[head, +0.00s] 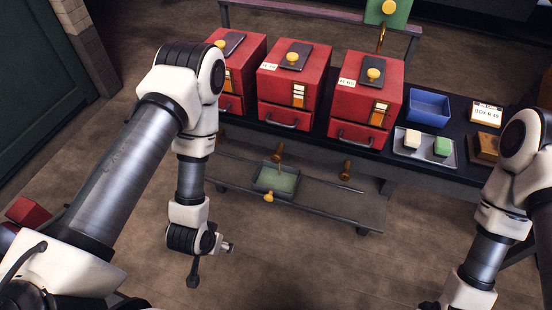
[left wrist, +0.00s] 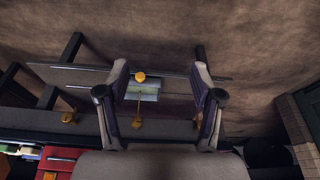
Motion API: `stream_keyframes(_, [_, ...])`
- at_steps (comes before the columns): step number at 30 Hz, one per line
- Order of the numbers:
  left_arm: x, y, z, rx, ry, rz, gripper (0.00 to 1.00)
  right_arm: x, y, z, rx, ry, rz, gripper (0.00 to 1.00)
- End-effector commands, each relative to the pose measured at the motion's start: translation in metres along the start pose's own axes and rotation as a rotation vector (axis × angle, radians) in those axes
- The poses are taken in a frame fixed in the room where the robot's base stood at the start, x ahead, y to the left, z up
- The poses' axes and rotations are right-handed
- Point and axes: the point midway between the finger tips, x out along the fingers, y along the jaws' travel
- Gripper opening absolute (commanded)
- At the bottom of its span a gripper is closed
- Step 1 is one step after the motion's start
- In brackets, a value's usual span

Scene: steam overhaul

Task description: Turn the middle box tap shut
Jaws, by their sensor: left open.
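The middle red box (head: 295,88) stands on the dark bench between two like boxes, with a yellow knob on its lid and a handled drawer. A brass tap (head: 278,152) hangs below the bench near it. A second brass tap (head: 345,170) is further right. My left gripper (head: 212,264) is open and empty, well in front of and below the boxes, left of the lower shelf. In the left wrist view its two fingers (left wrist: 160,80) are spread, with the shelf tray beyond them. My right gripper is out of frame; only its arm shows.
A tray of greenish content (head: 285,182) sits on the lower shelf (head: 330,205), with a yellow knob (head: 268,197) at its front. On the bench, right, are a blue bin (head: 428,107), a tray with blocks (head: 416,157) and a label card (head: 486,114). The floor in front is clear.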

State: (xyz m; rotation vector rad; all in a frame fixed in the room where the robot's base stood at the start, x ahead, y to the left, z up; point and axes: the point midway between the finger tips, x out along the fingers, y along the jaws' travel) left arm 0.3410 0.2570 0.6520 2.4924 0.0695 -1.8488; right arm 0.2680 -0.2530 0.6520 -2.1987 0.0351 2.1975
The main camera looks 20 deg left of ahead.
Motion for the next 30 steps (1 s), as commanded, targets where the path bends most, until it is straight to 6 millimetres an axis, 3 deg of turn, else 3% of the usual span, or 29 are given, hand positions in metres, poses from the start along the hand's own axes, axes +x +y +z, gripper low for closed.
stream_keyframes(1, [0.012, 0.001, -0.032, -0.001, 0.121, -0.002, 0.66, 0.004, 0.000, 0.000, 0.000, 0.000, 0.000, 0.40])
stream_keyframes(3, [0.040, 0.004, -0.080, 0.002, 0.317, -0.001, 0.66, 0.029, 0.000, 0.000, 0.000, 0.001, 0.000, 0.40])
stream_keyframes(6, [0.067, 0.011, -0.145, 0.008, 0.588, 0.006, 0.66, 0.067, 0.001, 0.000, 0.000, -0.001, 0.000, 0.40])
stream_keyframes(9, [0.084, 0.020, -0.194, 0.016, 0.811, 0.017, 0.66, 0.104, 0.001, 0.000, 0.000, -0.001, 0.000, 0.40])
stream_keyframes(13, [0.106, 0.036, -0.243, 0.029, 1.075, 0.038, 0.66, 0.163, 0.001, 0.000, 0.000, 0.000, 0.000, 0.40])
stream_keyframes(16, [0.132, 0.050, -0.266, 0.042, 1.223, 0.059, 0.66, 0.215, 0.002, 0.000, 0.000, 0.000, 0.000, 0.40])
stream_keyframes(18, [0.148, 0.058, -0.273, 0.051, 1.266, 0.069, 0.66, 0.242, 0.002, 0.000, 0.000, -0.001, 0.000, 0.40])
stream_keyframes(20, [0.157, 0.062, -0.273, 0.057, 1.277, 0.075, 0.66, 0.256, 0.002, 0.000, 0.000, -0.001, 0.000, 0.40])
stream_keyframes(26, [0.162, 0.065, -0.277, 0.062, 1.281, 0.078, 0.66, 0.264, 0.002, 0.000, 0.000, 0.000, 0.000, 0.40])
stream_keyframes(30, [0.166, 0.067, -0.297, 0.062, 1.283, 0.078, 0.66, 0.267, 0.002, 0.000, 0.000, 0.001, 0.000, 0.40])
